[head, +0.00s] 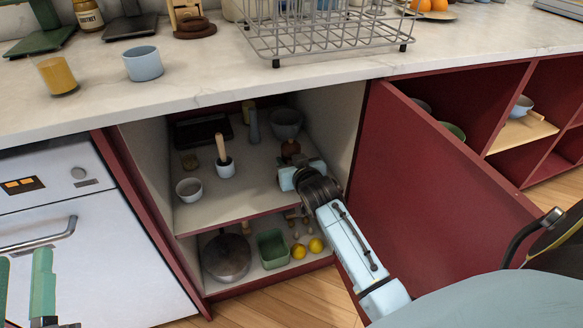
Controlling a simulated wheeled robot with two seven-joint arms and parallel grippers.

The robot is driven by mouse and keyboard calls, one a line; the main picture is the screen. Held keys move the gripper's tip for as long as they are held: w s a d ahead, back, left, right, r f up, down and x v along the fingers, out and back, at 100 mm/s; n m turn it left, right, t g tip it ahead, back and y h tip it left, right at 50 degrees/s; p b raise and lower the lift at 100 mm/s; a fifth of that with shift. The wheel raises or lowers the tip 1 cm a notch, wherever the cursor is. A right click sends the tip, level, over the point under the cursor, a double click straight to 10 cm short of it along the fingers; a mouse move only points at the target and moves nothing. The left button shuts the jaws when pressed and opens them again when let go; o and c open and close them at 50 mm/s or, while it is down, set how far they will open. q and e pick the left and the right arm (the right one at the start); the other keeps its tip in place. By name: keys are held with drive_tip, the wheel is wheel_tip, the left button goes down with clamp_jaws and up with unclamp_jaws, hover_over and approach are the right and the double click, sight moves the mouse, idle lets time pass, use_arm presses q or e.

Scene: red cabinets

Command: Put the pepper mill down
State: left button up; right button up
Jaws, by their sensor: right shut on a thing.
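The pepper mill (290,148) shows as a small reddish-brown top just beyond my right gripper (289,172), which is shut on it. The lower part of the mill is hidden by the gripper. I cannot tell whether its base touches the shelf. The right gripper reaches into the open cabinet, over the right side of the upper shelf (240,197). My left gripper (23,275) shows partly at the lower left edge, its two teal fingers apart and nothing visible between them.
On the upper shelf are a white bowl (189,189), a mortar with pestle (225,167) and a blue-grey bowl (286,123). Below are a pan (226,257), a green container (272,249) and lemons (316,245). The open red door (440,200) stands right of my arm. The shelf's front middle is clear.

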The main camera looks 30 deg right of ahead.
use_arm(q)
drive_tip(key=shift+s+r+t+h, duration=0.2)
drive_tip(key=shift+s+r+t, duration=0.1)
drive_tip(key=shift+r+t, duration=0.15)
drive_tip(key=shift+s+r+t+h, duration=0.25)
drive_tip(key=shift+r+t, duration=0.1)
drive_tip(key=shift+r, duration=0.2)
use_arm(e)
drive_tip(key=shift+f, duration=0.6)
use_arm(q)
drive_tip(key=shift+y, duration=0.25)
use_arm(e)
drive_tip(key=shift+f, duration=0.1)
drive_tip(key=o, duration=1.1)
drive_tip(key=shift+f, duration=0.1)
